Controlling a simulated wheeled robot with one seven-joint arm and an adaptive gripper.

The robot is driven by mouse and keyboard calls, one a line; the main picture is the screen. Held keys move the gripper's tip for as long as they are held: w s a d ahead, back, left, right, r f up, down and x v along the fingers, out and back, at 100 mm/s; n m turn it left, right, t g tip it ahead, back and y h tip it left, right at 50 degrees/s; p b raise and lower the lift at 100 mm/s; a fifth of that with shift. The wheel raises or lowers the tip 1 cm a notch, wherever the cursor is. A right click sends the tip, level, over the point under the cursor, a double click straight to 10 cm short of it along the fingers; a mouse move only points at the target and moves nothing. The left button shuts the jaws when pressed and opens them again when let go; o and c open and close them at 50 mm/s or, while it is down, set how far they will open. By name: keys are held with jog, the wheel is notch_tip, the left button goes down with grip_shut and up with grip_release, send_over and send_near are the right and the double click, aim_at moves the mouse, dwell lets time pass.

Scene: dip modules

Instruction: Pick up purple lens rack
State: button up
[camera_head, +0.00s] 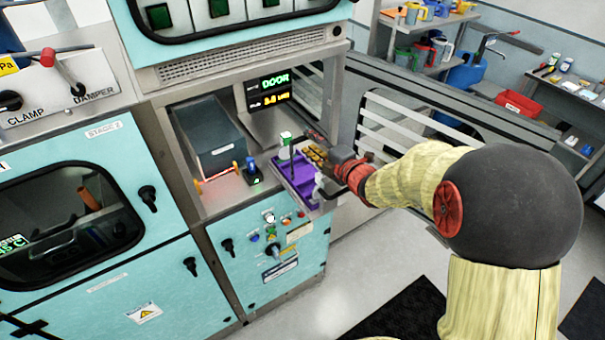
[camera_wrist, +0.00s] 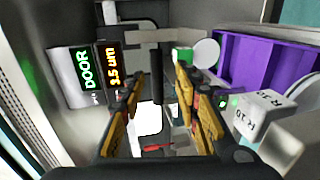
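The purple lens rack (camera_head: 299,181) sits on the metal shelf of the teal machine, near its front edge. In the wrist view the purple rack (camera_wrist: 272,62) shows at the upper right, to the right of my fingers. My gripper (camera_head: 318,158) is at the rack's right side in the head view and hides part of it. In the wrist view its two yellow-padded fingers (camera_wrist: 160,100) stand apart, with no rack wall between them. I cannot tell whether a finger touches the rack.
A grey box (camera_head: 213,140) and a small dark-blue item (camera_head: 252,170) stand left of the rack. A white block marked R 30 (camera_wrist: 268,116) is close to my right finger. A lit DOOR display (camera_head: 270,90) is behind.

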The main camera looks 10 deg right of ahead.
aim_at(306, 139)
jog(key=x, duration=0.3)
jog(key=shift+w+a+r, duration=0.1)
jog(key=shift+w, duration=0.2)
jog(key=shift+c, duration=0.9)
grip_shut()
jog(key=shift+r, duration=0.1)
